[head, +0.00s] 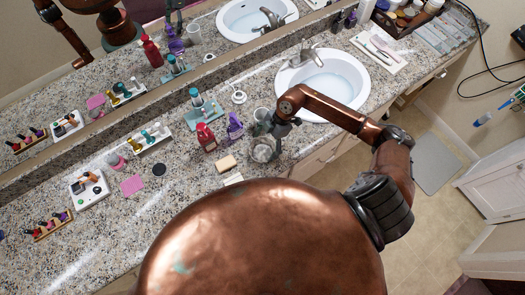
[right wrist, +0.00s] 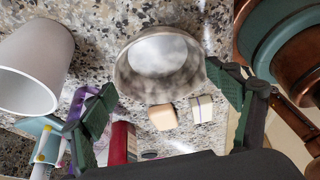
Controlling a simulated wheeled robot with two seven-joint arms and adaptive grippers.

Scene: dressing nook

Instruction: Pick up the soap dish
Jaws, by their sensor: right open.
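A round, shallow silvery dish (head: 262,153), which I take to be the soap dish, stands on the speckled counter below the basin's left side. It also shows in the right wrist view (right wrist: 160,62), upright with its pale inside visible. My right gripper (head: 274,128) is above the counter beside the dish, partly covering it in the head view. In the right wrist view its two dark green fingers are spread wide, with the dish beyond and between them. Nothing is held. My left gripper is not in view.
A grey cup (right wrist: 35,68) stands close left of the dish in the right wrist view. A red bottle (head: 206,137), a purple item (head: 234,125) and a beige soap bar (head: 227,163) are nearby. The sink (head: 322,85) is behind my right arm.

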